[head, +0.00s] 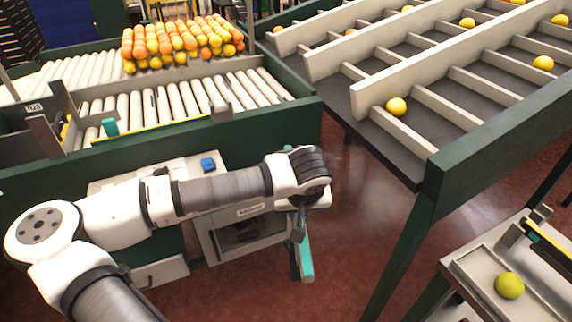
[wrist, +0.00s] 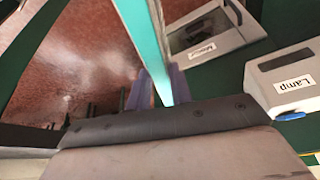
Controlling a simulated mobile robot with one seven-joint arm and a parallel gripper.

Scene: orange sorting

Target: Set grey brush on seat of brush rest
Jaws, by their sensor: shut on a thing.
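My gripper (head: 299,222) hangs below the wrist, in front of the green conveyor frame, above the red floor. It is shut on a long, narrow thing with grey and teal faces, which I take to be the grey brush (head: 304,262). The brush hangs down, slightly tilted, clear of any surface. In the wrist view the brush (wrist: 140,30) runs up from between the two fingers (wrist: 158,90). I cannot clearly pick out the brush rest. Grey upright plates (head: 62,100) with a small label stand on the conveyor's left part, beside a small teal piece (head: 109,127).
A roller conveyor (head: 190,98) carries many oranges at its back. A box labelled Manual (wrist: 212,40) and a Lamp box (wrist: 290,80) sit on the green frame. Slanted sorting lanes (head: 440,105) stand right, and a tray (head: 480,282) with a yellow-green fruit (head: 509,285) is lower right.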

